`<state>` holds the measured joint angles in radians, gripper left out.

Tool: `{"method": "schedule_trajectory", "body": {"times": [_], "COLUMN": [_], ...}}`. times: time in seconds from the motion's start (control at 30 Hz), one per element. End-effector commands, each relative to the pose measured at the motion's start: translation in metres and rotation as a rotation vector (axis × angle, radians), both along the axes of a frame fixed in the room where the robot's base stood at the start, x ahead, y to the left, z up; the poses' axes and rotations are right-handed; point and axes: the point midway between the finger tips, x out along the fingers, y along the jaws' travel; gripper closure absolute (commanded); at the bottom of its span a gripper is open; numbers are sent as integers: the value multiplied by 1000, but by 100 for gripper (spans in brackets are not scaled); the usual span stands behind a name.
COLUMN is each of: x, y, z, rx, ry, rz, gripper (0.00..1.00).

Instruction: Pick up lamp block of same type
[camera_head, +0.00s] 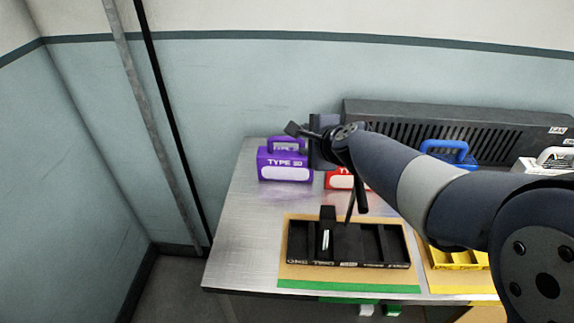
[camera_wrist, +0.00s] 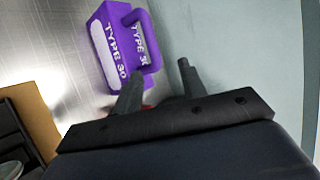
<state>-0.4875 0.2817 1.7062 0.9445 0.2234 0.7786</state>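A purple block (camera_head: 286,164) labelled "TYPE 30" stands upright on the table, with a handle on top. It also shows in the wrist view (camera_wrist: 108,48), beyond my fingers. A red block (camera_head: 341,181) stands to its right, mostly hidden by my arm. A blue block (camera_head: 448,153) and a white-handled block (camera_head: 548,163) stand farther right. My gripper (camera_wrist: 160,72) is open, with its fingers apart and nothing seen between them. It is near the purple block, to its right in the head view, and apart from its handle.
A black slotted tray (camera_head: 345,263) on a tan, green-edged mat lies at the table's front, holding a black upright piece. A yellow tray (camera_head: 458,258) is to its right. A dark vented box (camera_head: 400,112) stands at the back. The table's left side is clear.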

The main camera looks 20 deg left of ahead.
Motion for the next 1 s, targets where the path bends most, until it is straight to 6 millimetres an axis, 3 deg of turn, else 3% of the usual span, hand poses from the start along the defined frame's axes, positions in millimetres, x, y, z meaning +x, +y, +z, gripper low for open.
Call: {"method": "schedule_trajectory", "body": {"times": [0.3,0.5,0.77,1.0], "x": [18,30,31,31], "y": [20,29,30,30], "z": [-28,-33,-33,-33], "rx": [0,1,1,1], "ry": [2,1,0,0], "rz": [1,-1,-1,-1], "gripper": [60,60,60,80]}}
